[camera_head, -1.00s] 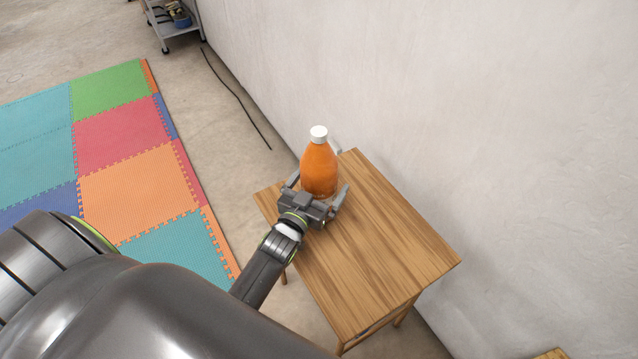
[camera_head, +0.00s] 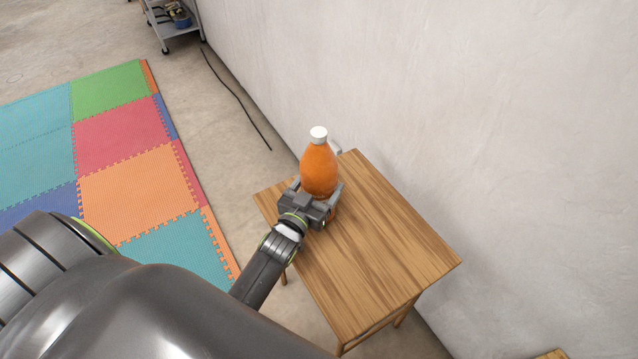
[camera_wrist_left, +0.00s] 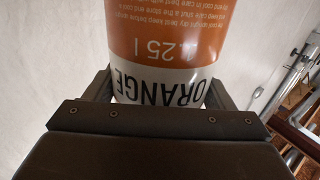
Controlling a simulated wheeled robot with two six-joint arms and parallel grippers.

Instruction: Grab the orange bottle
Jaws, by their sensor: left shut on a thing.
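The orange bottle (camera_head: 318,170) with a white cap stands upright at the far end of the wooden table (camera_head: 390,250). My left gripper (camera_head: 320,190) is shut on the bottle from the near side, with one finger on each side of it. In the left wrist view the bottle (camera_wrist_left: 165,50) fills the middle, its label upside down, between the two fingers of the left gripper (camera_wrist_left: 160,95). The bottle's base is hidden behind the gripper in the head view. My right gripper is not in view.
A pale wall (camera_head: 480,120) runs close along the table's right and far side. A coloured foam mat (camera_head: 135,185) lies on the floor to the left. A grey cart (camera_head: 170,25) stands at the top, with a black cable (camera_head: 235,95) on the floor. The table's near part is bare.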

